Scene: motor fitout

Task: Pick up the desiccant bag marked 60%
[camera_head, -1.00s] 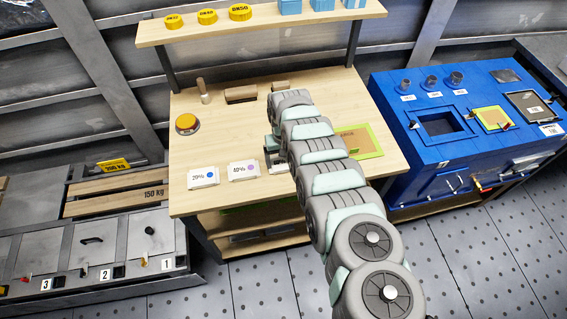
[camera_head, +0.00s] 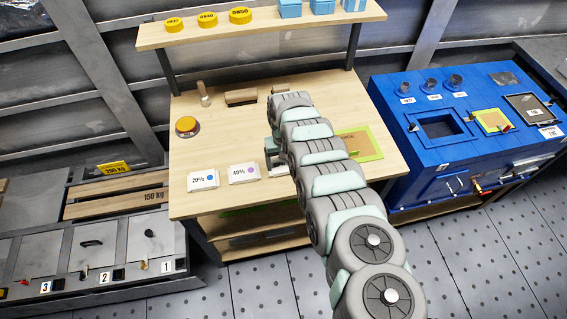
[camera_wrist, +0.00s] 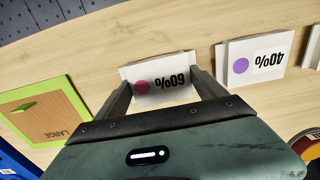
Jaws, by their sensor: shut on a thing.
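The desiccant bag marked 60% (camera_wrist: 160,84) is a white packet with a dark red dot, seen upside down in the wrist view. My gripper (camera_wrist: 163,88) has one finger at each side of this bag and is shut on it. Whether the bag touches the table or is just above it, I cannot tell.
A bag marked 20% (camera_head: 203,180) lies left of the 40% bag. A green-edged panel marked LARGE (camera_wrist: 42,110) lies on the wooden table (camera_head: 225,130). A blue cabinet (camera_head: 400,100) stands right of the table.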

